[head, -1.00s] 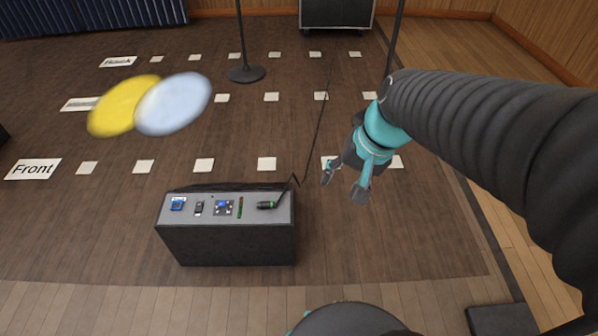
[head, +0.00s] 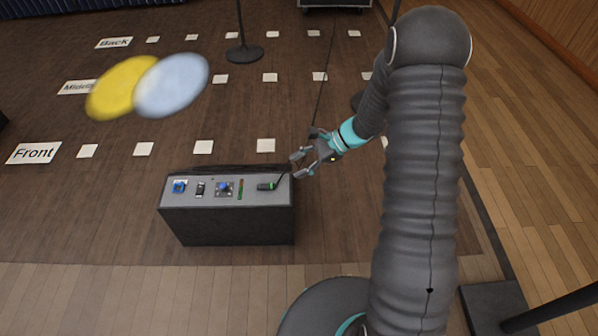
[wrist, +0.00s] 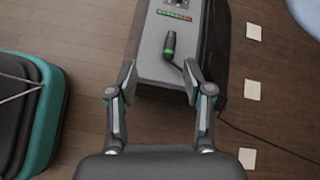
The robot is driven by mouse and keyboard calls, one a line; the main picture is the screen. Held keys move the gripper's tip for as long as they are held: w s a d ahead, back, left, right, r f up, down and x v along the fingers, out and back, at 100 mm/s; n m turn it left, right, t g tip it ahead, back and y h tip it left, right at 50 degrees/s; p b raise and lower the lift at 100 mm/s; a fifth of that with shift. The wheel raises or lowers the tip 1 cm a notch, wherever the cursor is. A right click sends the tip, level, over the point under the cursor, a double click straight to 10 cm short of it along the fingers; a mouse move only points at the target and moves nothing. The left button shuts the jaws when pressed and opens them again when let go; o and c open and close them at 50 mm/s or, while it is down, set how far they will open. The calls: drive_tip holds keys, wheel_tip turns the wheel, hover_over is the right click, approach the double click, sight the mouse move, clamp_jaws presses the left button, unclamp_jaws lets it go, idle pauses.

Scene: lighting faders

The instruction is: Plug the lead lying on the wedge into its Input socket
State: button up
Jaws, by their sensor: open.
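The lead's plug (head: 267,186) is a dark cylinder with a green band, lying on the grey sloped top of the wedge (head: 228,221) near its right end. In the wrist view the plug (wrist: 171,44) lies ahead of and between the open fingers. The lead's thin cable (wrist: 268,145) runs away over the floor. My gripper (head: 297,166) is open and empty, just right of the wedge's right end. In the wrist view my gripper (wrist: 162,75) has its fingertips either side of the wedge's near end. The Input socket cannot be made out by its label.
On the wedge top are a blue part (head: 179,186), a small dark switch (head: 200,189), a blue-knobbed part (head: 224,188) and a red-green strip (head: 240,188). A stand base (head: 245,53) is behind. The floor in front is clear.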

sight(276, 189)
drive_tip(key=a+f+m+b, duration=0.1)
drive_tip(key=a+f, duration=0.1)
drive_tip(key=f, duration=0.1)
drive_tip(key=w+a+f+m+b, duration=0.1)
drive_tip(key=a+f, duration=0.1)
drive_tip(key=f, duration=0.2)
drive_tip(key=w+a+f+m+y+b, duration=0.1)
drive_tip(key=a+f, duration=0.1)
drive_tip(key=f, duration=0.2)
drive_tip(key=shift+w+a+f+t, duration=0.1)
drive_tip(key=shift+a+f+t, duration=0.1)
drive_tip(key=shift+t, duration=0.2)
drive_tip(key=shift+b+x, duration=0.4)
drive_tip(key=shift+x, duration=0.4)
drive_tip(key=shift+a+r, duration=0.1)
clamp_jaws()
drive_tip(key=shift+r+p, duration=1.4)
drive_tip(key=shift+r, duration=1.15)
